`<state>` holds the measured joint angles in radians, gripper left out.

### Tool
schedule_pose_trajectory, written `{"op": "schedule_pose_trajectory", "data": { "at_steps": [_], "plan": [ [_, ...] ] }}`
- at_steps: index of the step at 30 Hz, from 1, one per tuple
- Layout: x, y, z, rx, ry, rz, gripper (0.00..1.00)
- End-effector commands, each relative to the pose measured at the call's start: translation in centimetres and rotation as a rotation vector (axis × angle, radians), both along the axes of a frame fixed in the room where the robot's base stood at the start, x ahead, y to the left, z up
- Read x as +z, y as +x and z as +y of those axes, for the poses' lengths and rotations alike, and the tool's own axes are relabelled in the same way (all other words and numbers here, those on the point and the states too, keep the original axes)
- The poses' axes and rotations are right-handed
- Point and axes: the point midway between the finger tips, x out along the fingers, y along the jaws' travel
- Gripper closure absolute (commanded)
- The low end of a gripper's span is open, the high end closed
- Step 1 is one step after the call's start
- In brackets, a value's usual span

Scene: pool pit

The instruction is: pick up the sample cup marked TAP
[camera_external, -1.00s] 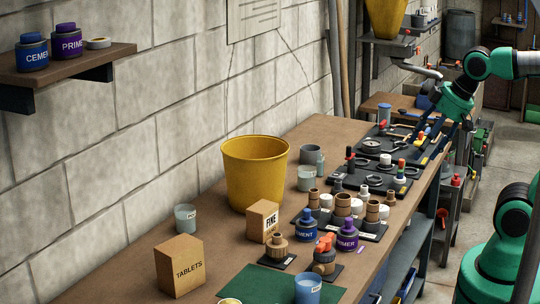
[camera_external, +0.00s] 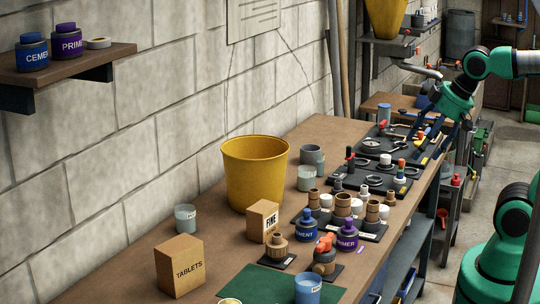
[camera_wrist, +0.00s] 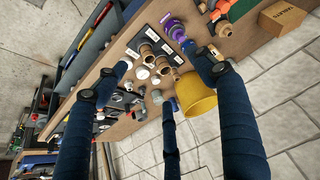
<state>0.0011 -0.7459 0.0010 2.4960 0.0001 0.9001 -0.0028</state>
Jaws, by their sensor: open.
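Several sample cups stand on the bench. One pale cup with a small label (camera_external: 185,218) is left of the yellow bucket, and a blue-tinted cup (camera_external: 308,288) is at the front edge of the picture. A clear cup (camera_external: 306,178) and a grey cup (camera_external: 312,155) stand right of the bucket. The labels are too small to read, so I cannot tell which is TAP. My gripper (camera_external: 432,136) is open and empty above the far right part of the bench. In the wrist view its dark blue fingers (camera_wrist: 166,78) spread over the bench, apart from the cups.
The yellow bucket (camera_external: 254,175) stands near the wall. A tablets box (camera_external: 180,266), a FINE box (camera_external: 263,220), cement (camera_external: 307,226) and primer (camera_external: 347,236) jars and trays of fittings crowd the bench. Bare wood shows at the left front.

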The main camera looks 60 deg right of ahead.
Motion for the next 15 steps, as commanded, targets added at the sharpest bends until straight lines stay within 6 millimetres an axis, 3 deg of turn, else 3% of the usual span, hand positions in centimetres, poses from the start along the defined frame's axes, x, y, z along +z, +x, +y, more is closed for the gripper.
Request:
{"op": "schedule_pose_trajectory", "data": {
  "at_steps": [8,15],
  "plan": [
    [1.8,2.8,-0.6,0.015,-0.017,0.03,0.31],
    [4.2,7.9,-2.0,0.044,-0.044,0.08,0.31]
  ]
}}
